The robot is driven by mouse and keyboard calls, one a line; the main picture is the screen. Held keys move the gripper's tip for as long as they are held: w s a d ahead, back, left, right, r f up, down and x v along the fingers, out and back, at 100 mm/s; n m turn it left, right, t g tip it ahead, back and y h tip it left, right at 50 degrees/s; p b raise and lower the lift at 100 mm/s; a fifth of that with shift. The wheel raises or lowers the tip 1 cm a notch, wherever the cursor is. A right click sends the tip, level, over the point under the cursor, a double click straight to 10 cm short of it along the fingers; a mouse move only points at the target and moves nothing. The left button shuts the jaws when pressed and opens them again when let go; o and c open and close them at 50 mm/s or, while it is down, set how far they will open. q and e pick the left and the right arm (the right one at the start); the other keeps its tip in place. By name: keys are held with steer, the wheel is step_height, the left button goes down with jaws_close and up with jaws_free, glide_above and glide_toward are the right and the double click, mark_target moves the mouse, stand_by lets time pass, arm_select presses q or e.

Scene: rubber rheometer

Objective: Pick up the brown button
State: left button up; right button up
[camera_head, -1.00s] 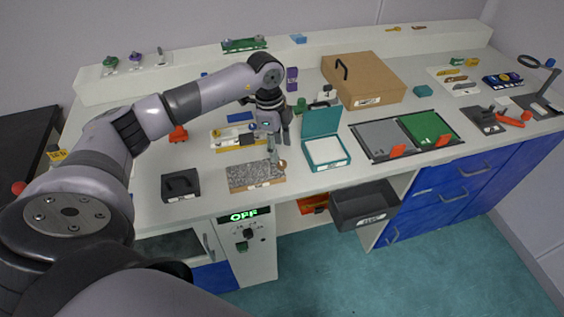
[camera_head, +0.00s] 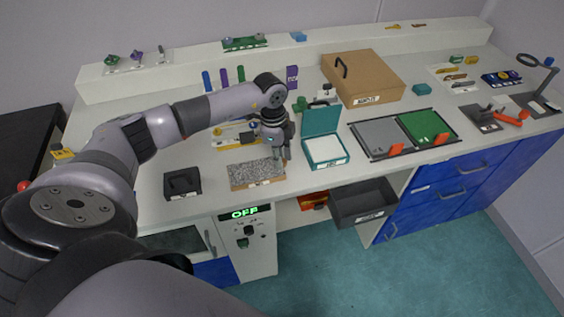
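My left gripper (camera_head: 281,156) points down at the right edge of a grey speckled slab (camera_head: 255,172) with a light brown front edge, near the front of the white bench. Its fingers are small and dark, and I cannot tell whether they are apart or closed on something. I cannot make out a brown button now; the spot around the fingertips is partly covered by the gripper. My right gripper is not in view.
An open teal box (camera_head: 325,163) stands close to the right of the gripper. Grey and green trays (camera_head: 381,138) and a brown case (camera_head: 378,88) lie further right. A dark open drawer (camera_head: 362,213) juts out below.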

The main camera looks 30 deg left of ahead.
arm_select(q)
steer(key=c, duration=0.4)
steer(key=shift+o, duration=0.2)
